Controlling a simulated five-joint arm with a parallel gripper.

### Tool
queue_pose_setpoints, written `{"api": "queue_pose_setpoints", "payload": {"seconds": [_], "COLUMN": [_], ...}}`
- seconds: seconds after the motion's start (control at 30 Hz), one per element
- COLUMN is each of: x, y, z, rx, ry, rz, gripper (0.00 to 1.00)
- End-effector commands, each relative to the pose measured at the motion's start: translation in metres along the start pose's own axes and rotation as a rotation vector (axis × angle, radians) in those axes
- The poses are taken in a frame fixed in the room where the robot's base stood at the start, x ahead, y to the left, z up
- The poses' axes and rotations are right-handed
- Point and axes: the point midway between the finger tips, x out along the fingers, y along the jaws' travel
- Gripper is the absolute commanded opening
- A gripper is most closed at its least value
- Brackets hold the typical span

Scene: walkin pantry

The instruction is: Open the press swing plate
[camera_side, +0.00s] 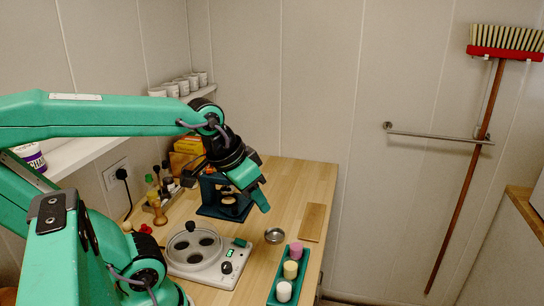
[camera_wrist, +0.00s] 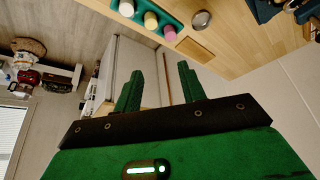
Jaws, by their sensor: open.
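The press (camera_side: 213,206) is a dark blue frame on the wooden counter, near the wall. Round, copper-coloured parts show inside it. My wrist and gripper hide its upper part, so I cannot tell how the swing plate sits. In the wrist view a dark blue part of the press (camera_wrist: 264,9) shows at the top right, cut off by the edge. My gripper (camera_side: 260,200) is above the counter, in front of the press and to its right in the side view. The wrist view shows its two green fingers (camera_wrist: 160,84) apart, with nothing between them.
A white hotplate-like device (camera_side: 211,275) stands nearer on the counter (camera_side: 308,180). A green tray (camera_side: 274,292) with pink, yellow and white pots, a small metal dish (camera_side: 274,236) and a wooden board (camera_side: 313,222) lie to the right. Bottles (camera_side: 152,187) stand left of the press.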

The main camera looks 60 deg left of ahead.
Motion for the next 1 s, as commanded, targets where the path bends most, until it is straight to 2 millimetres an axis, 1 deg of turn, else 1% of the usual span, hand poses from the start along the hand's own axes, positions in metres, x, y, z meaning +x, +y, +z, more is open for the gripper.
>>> {"api": "queue_pose_setpoints", "payload": {"seconds": [0.17,0.3,0.53,0.77,1.0], "x": [0.013,0.026,0.051,0.080,0.113], "y": [-0.024,-0.047,-0.090,-0.140,-0.196], "z": [-0.018,-0.032,-0.047,-0.052,-0.045], "rx": [-0.085,-0.156,-0.276,-0.399,-0.529], "ry": [-0.059,-0.107,-0.184,-0.259,-0.335], "rz": [-0.037,-0.064,-0.101,-0.129,-0.149], "gripper": [0.40,0.40,0.40,0.40,0.40]}}
